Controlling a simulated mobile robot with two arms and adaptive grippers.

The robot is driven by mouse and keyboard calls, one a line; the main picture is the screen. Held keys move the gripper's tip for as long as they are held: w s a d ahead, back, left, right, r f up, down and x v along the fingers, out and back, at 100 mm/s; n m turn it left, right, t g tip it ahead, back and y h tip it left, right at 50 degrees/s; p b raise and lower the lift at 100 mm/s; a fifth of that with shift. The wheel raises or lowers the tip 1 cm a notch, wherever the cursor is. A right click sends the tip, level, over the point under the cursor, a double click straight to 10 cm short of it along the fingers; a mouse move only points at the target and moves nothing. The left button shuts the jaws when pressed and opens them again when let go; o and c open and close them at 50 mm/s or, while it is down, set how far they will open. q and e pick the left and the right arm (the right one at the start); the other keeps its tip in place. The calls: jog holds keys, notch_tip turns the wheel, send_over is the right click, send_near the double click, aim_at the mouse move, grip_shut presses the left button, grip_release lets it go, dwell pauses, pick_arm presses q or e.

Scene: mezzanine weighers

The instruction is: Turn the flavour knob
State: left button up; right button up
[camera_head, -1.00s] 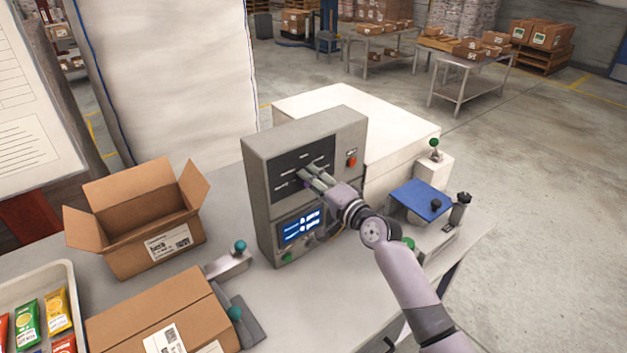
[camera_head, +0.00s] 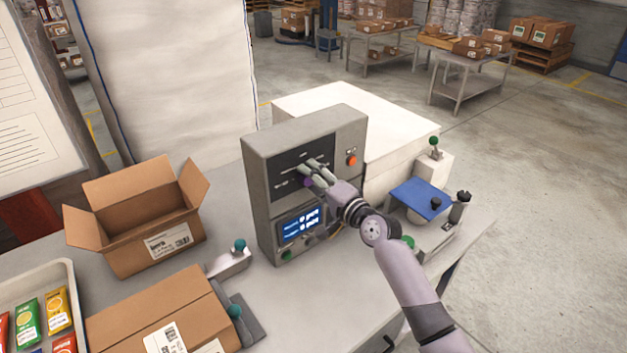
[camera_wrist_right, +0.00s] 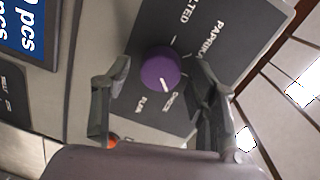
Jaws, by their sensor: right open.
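The purple flavour knob (camera_wrist_right: 160,66) sits on the dark front panel (camera_wrist_right: 207,55) of the grey control box (camera_head: 262,160). In the right wrist view its white mark points down the picture, towards the label that seems to read CHEESE. PAPRIKA, PLAIN and a partly cut-off SALTED label are around it. My right gripper (camera_wrist_right: 158,76) is open, with one finger on each side of the knob and visible gaps between. In the head view the right gripper (camera_head: 310,171) is at the panel, with a bit of purple showing beside its fingers. My left gripper is not in view.
An open carton (camera_head: 150,240), a closed carton (camera_head: 165,310) and a tray of packets (camera_head: 70,275) are on the left. A blue plate (camera_head: 421,199) is on the right.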

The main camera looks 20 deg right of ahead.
jog(key=v, duration=1.2)
dwell(0.3)
